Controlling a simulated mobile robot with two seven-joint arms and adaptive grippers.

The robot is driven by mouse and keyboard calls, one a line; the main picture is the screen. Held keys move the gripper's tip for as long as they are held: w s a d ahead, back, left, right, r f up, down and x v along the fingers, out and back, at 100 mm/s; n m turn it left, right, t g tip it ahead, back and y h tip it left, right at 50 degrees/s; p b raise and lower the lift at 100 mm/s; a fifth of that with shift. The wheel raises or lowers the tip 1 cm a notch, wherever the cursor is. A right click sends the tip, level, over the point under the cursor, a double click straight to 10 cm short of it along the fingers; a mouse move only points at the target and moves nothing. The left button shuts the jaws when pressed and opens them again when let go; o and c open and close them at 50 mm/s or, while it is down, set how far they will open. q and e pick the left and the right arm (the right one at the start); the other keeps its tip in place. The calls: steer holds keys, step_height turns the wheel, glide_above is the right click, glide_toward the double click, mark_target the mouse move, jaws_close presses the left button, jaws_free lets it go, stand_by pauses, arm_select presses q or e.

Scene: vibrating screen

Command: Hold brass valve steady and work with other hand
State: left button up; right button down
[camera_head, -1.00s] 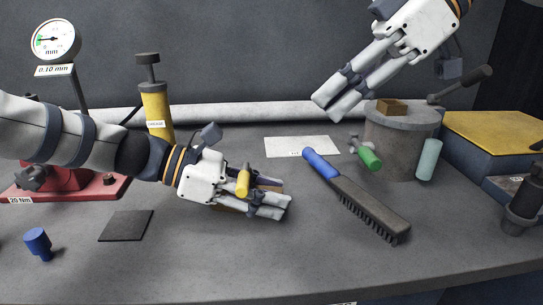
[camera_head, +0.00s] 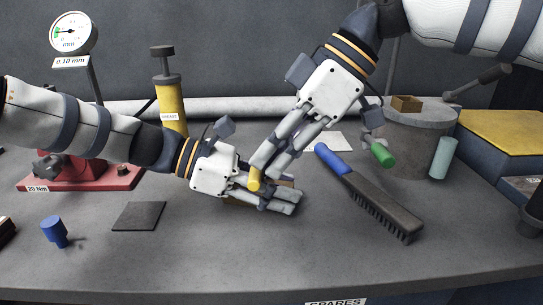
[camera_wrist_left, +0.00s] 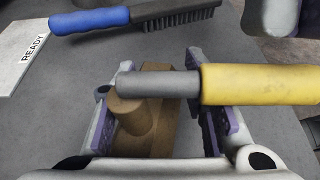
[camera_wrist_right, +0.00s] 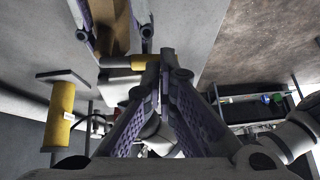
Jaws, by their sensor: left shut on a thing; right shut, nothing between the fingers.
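The brass valve (camera_wrist_left: 147,122) lies between the purple-padded fingers of my left gripper (camera_head: 284,201), which is shut on it low over the table. A grey stem runs from the valve to a yellow handle (camera_wrist_left: 262,85), which also shows in the head view (camera_head: 254,181). My right gripper (camera_head: 262,170) is shut and empty, its fingertips pointing down close by the yellow handle. In the right wrist view the handle (camera_wrist_right: 137,62) is just left of the closed fingertips (camera_wrist_right: 166,60). I cannot tell whether they touch. My left fingers hide much of the valve in the head view.
A blue-handled wire brush (camera_head: 372,195) lies to the right, near a green-handled valve (camera_head: 381,153) and a grey drum (camera_head: 415,150). A dark pad (camera_head: 138,216) and a blue knob (camera_head: 55,231) lie to the left. The table front is clear.

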mark_target(256, 171)
arm_select(q)
steer(key=shift+s+f, duration=0.1)
steer(key=shift+f, duration=0.1)
arm_select(e)
steer(key=shift+a+f, duration=0.2)
steer(key=shift+f, duration=0.1)
steer(key=shift+a+f, duration=0.15)
steer(key=shift+a, duration=0.15)
arm_select(q)
steer(key=shift+s+d, duration=0.1)
steer(key=shift+d, duration=0.05)
arm_select(e)
steer(key=shift+s+a+f, duration=0.2)
steer(key=shift+a+f, duration=0.05)
steer(key=shift+a, duration=0.4)
arm_select(q)
steer(key=shift+r, duration=0.1)
